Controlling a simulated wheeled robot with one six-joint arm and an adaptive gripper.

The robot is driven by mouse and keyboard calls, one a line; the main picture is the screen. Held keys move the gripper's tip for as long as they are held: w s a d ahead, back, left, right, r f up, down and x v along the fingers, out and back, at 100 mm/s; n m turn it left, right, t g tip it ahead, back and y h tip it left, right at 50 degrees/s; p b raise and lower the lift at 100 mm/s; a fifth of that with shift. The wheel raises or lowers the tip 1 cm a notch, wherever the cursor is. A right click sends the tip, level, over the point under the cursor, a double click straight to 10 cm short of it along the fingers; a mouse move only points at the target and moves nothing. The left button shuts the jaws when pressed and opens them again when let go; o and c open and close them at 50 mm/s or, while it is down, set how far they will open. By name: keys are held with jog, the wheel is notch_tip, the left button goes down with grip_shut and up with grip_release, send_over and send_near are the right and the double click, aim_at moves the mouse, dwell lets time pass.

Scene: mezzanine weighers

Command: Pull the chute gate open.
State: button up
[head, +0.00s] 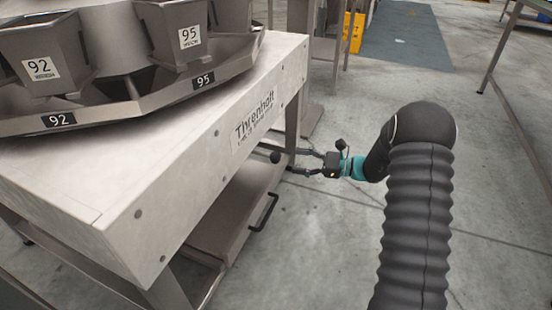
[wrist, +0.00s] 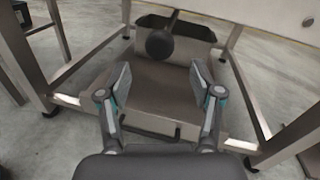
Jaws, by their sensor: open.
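A lever with a black ball knob (head: 275,157) sticks out below the steel weigher housing (head: 185,165). In the wrist view the knob (wrist: 159,43) hangs from a dark rod, centred left to right between my fingertips and above them in the picture. My gripper (head: 298,161) is open, empty and level with the knob, reaching in from the right. In the wrist view both pads of my gripper (wrist: 159,82) are apart, with no contact on the knob visible. A steel panel (wrist: 160,98) with a black bar handle (head: 264,211) lies below. I cannot tell which part is the gate itself.
Steel frame legs (wrist: 22,50) stand on both sides of the panel in the wrist view. Weigh buckets (head: 45,65) sit on top of the housing. The concrete floor (head: 320,250) to the right is clear. A yellow box (head: 353,32) stands at the back.

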aim_at(276, 158)
jog(key=a, duration=0.5)
jog(key=w+a, duration=0.1)
jog(key=a, duration=0.1)
jog(key=shift+a, duration=0.35)
grip_shut()
